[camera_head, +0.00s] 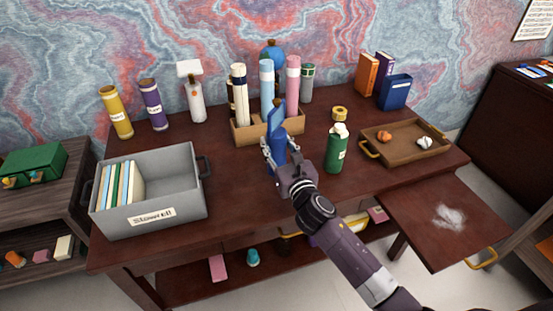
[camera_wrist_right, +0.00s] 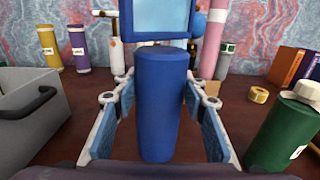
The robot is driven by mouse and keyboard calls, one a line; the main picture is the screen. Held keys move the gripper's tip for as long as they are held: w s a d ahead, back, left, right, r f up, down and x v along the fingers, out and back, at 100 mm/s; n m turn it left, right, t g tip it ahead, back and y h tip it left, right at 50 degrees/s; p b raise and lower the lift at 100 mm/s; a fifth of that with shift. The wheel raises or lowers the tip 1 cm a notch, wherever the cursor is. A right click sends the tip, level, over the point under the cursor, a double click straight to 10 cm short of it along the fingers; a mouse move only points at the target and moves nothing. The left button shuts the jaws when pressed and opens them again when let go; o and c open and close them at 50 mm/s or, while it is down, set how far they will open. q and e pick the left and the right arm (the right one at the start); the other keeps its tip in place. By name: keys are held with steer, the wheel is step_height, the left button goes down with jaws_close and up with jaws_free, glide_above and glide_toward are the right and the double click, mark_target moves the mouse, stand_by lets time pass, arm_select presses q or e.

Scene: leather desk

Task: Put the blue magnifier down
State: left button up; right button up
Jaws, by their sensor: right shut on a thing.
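The blue magnifier (camera_head: 278,146) stands upright near the middle of the desk, with a thick blue handle and a square framed lens on top. My right gripper (camera_head: 275,154) is shut on its handle. In the right wrist view the handle (camera_wrist_right: 163,105) stands between the two fingers, and the pale lens (camera_wrist_right: 160,18) is partly cut off at the top. I cannot tell whether the handle's base touches the desk. My left gripper is in neither view.
A wooden holder (camera_head: 247,136) with tall tubes stands close behind the magnifier. A green bottle (camera_head: 336,152) stands to its right, near a brown tray (camera_head: 417,150). A grey bin (camera_head: 180,204) of books is at left. Bare desk lies between bin and magnifier.

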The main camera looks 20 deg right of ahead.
mark_target(280, 162)
steer(key=shift+f+b, duration=0.7)
steer(key=shift+f, duration=1.65)
steer(key=shift+f, duration=0.1)
steer(key=shift+f, duration=0.15)
steer(key=o, duration=1.5)
steer(key=shift+c, duration=0.2)
steer(key=shift+r, duration=0.2)
steer(key=s+b, duration=0.1)
steer(key=s, duration=1.1)
steer(key=shift+d, duration=0.25)
